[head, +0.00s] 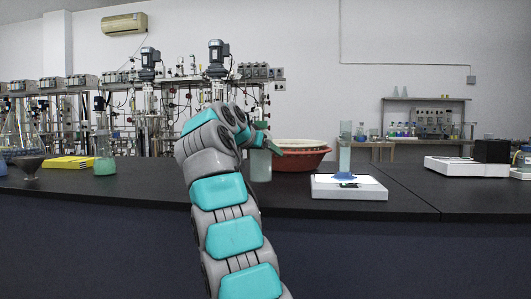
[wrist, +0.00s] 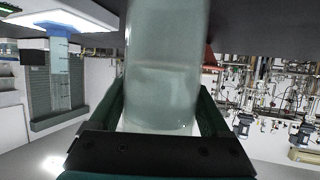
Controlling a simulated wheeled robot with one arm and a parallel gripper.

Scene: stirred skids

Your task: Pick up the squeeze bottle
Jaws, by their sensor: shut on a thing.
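The squeeze bottle (head: 260,166), a pale, cloudy cylinder, stands upright at the dark bench, just right of my arm. My gripper (head: 262,143) is around its upper part, and my arm hides some of it. In the wrist view the bottle (wrist: 163,70) fills the middle, between the two dark green fingers of my gripper (wrist: 165,108). The gripper is shut on it. I cannot tell whether its base touches the bench.
A red-brown basin (head: 304,161) is close behind the bottle on its right. A measuring cylinder (head: 345,157) stands on a white device (head: 373,190) farther right.

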